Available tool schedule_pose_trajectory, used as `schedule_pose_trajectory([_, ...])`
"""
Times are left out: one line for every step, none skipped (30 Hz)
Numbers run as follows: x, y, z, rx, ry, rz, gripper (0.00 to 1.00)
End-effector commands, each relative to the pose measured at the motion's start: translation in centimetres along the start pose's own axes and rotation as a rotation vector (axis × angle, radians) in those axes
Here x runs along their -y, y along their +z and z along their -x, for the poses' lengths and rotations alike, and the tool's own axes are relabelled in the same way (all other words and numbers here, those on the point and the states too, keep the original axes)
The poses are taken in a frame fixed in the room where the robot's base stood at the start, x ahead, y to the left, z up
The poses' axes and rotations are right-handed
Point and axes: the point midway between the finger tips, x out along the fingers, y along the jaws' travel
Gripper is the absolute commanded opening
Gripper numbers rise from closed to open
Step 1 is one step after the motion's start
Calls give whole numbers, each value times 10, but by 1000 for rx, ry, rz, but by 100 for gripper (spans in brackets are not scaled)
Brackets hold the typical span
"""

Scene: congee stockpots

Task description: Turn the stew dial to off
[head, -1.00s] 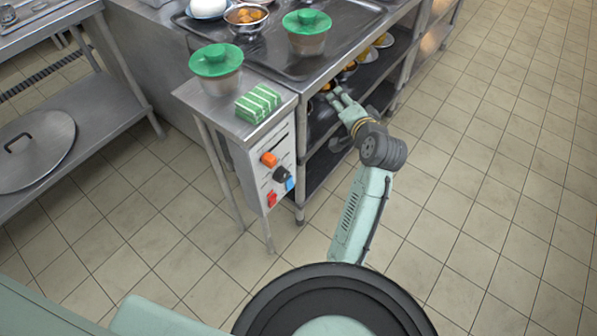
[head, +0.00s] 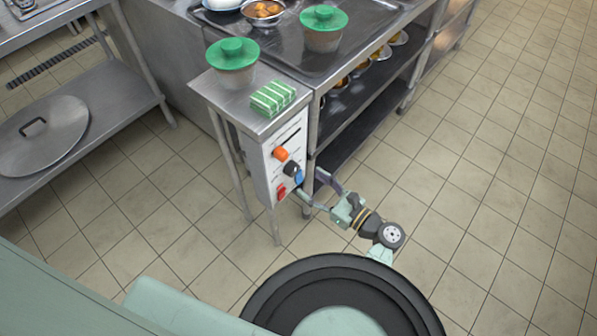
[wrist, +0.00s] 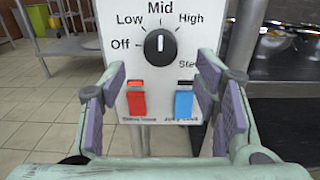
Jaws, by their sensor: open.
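The stew dial (wrist: 160,47) is a black round knob on a white panel (wrist: 115,50). Its white pointer line points up at Mid, with Off to its left and Low and High around it. The "Stew" label at the lower right is partly hidden. In the head view the black dial (head: 291,169) is on the front of the control box, below an orange dial (head: 280,154). My gripper (wrist: 162,78) is open and empty, its purple-padded fingers spread either side and lower than the dial, not touching it. It also shows in the head view (head: 313,190).
A red switch (wrist: 136,98) and a blue switch (wrist: 184,104) sit just below the dial, between my fingers. A green striped cloth (head: 273,98) and a green-lidded pot (head: 231,68) stand on the box top. Shelves (head: 350,135) are to the right; floor is clear in front.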

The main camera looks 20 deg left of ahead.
Motion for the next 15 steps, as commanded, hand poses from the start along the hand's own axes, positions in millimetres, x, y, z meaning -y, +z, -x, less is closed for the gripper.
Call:
schedule_pose_trajectory([-1, 2, -11, 0, 4, 0, 56])
schedule_pose_trajectory([-1, 2, -17, 0, 4, 1, 56])
schedule_pose_trajectory([0, 2, -24, -1, 3, 1, 56])
schedule_pose_trajectory([0, 2, -29, -1, 2, 1, 56])
schedule_pose_trajectory([0, 2, -33, -1, 2, 1, 56])
schedule_pose_trajectory([0, 2, -39, -1, 2, 1, 56])
schedule_pose_trajectory([0, 2, -43, -1, 2, 2, 56])
schedule_pose_trajectory([0, 2, -46, -1, 2, 2, 56])
schedule_pose_trajectory([0, 1, -50, -1, 0, 3, 56])
schedule_pose_trajectory([1, 1, -52, -1, 0, 3, 56])
schedule_pose_trajectory([0, 1, -54, -1, -1, 3, 56])
schedule_pose_trajectory([0, 1, -56, -1, 0, 3, 56])
schedule_pose_trajectory([0, 0, -57, -1, 0, 3, 56])
schedule_pose_trajectory([0, 0, -58, -2, 0, 3, 56])
schedule_pose_trajectory([0, 0, -58, -2, 0, 3, 56])
